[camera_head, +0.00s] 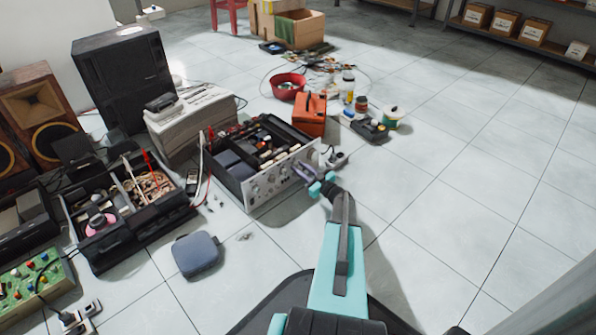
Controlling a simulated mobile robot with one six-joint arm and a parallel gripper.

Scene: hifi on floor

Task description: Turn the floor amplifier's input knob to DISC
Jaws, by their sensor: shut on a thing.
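The floor amplifier (283,172) sits on the tiles with its top open and parts showing inside. Its silver front panel faces the lower right and carries several round knobs. My gripper (302,172) reaches in from the lower right to the right part of this panel. Its jaws are shut on the input knob, which the fingers hide. The DISC mark and the knob's pointer are too small or covered to read.
An orange toolbox (309,115) stands close behind the amplifier, and a red bowl (287,85) lies beyond it. A black tool tray (125,235) and a blue-grey pouch (196,254) lie to the left. The floor at the right is clear.

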